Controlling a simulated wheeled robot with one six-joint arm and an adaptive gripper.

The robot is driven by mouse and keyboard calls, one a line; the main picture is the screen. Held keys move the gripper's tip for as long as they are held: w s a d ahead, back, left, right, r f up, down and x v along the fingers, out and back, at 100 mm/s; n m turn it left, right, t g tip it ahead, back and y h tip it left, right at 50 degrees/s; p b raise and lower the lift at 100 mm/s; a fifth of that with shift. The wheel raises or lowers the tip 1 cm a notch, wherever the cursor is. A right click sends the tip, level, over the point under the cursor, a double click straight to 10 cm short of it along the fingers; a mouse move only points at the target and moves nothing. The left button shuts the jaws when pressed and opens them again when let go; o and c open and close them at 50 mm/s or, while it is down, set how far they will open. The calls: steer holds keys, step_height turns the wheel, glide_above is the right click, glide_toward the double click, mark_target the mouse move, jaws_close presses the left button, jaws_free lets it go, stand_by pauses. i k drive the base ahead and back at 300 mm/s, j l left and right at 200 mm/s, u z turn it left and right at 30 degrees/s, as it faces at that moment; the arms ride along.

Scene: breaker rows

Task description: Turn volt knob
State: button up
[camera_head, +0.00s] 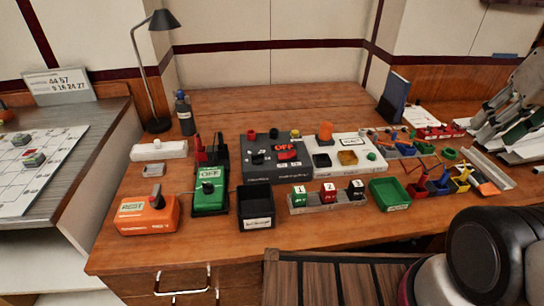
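A green meter-like box (210,201) in a black casing lies on the wooden desk, left of centre. Its pale display appears to read OFF. A dark round knob (208,188) sits on its face below the display; its exact pointing is too small to tell. I cannot read any volt marking around it. Red and black upright parts (201,154) stand just behind the box.
An orange box (147,216) stands left of the meter, and a black open bin (256,208) stands right. A dark panel (275,160) with red controls is behind the bin. A lamp (157,70) and bottle (184,113) stand behind.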

mark_target(257, 158)
steer(key=i+j+u, duration=0.1)
steer(key=u, duration=0.65)
